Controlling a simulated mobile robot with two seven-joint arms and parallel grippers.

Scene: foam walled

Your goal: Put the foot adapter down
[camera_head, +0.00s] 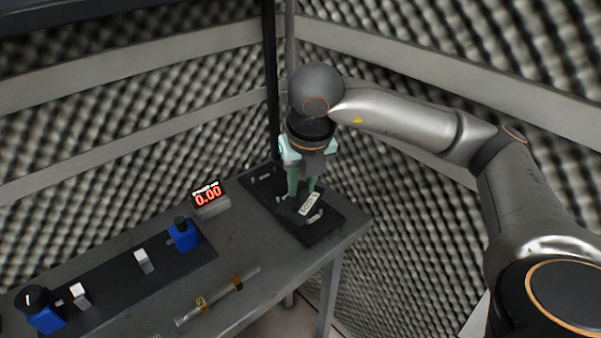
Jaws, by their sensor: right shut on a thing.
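My right gripper (302,190) reaches down over the black mat (325,226) at the far right end of the grey table. Its teal fingers are shut on a small dark piece with a pale lettered label (309,204), which looks like the foot adapter. The piece is at or just above the mat; I cannot tell whether it touches. The fingers and wrist hide part of it. My left gripper is not in view.
A red display reading 0.00 (209,198) stands left of the mat. Blue clamps (183,235) (44,314) and white blocks (144,261) sit on a long dark strip. A rod with yellow bands (218,294) lies in front. Foam walls rise close behind and right.

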